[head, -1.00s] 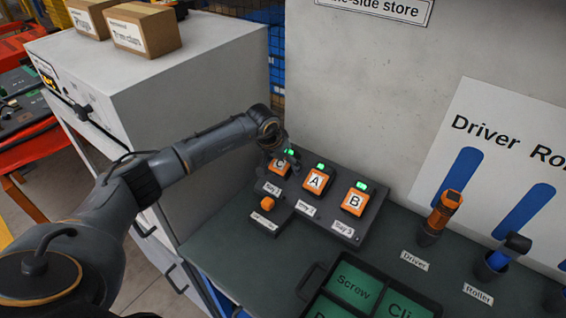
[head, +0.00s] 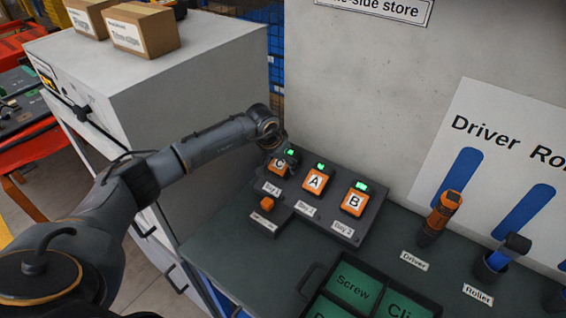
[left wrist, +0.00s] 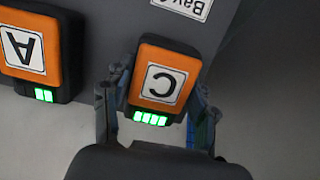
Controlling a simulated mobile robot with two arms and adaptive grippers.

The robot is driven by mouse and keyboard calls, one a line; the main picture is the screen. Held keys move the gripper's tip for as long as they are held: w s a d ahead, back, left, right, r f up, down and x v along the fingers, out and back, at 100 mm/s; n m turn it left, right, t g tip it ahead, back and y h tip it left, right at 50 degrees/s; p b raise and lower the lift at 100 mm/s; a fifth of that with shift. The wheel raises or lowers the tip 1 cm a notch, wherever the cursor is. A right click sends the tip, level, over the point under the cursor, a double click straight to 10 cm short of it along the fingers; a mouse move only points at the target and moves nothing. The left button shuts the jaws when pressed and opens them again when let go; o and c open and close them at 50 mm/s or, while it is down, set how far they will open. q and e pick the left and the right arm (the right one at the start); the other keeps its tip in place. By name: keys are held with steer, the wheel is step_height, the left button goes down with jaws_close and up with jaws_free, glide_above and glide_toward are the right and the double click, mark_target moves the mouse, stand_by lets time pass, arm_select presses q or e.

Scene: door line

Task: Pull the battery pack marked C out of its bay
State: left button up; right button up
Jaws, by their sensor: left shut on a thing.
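The battery pack marked C (left wrist: 165,80) is orange and black with a lit green light. In the head view my left gripper (head: 279,150) partly covers pack C (head: 277,166). Whether the pack is still fully seated is hidden. Packs A (head: 316,181) and B (head: 354,203) stand in the bays to its right. My right gripper is not in view.
A tray with green labelled compartments (head: 352,283), an orange driver (head: 440,217) and a blue roller (head: 506,252) stand to the right. A grey cabinet (head: 190,90) stands left.

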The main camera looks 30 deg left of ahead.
mark_target(280, 163)
arm_select(q)
steer(key=shift+r, duration=0.25)
steer(key=shift+s+r, duration=0.2)
steer(key=shift+r, duration=0.15)
steer(key=shift+s+a+r+p, duration=0.15)
steer(key=shift+r+p, duration=0.3)
steer(key=shift+p, duration=0.15)
steer(key=shift+s+p+v, duration=0.2)
steer(key=shift+p+v, duration=0.35)
steer(key=shift+v, duration=0.6)
steer(key=shift+s+p+v, duration=0.25)
steer(key=shift+p+v, duration=0.3)
steer(key=shift+v, duration=0.6)
steer(key=shift+f, duration=0.25)
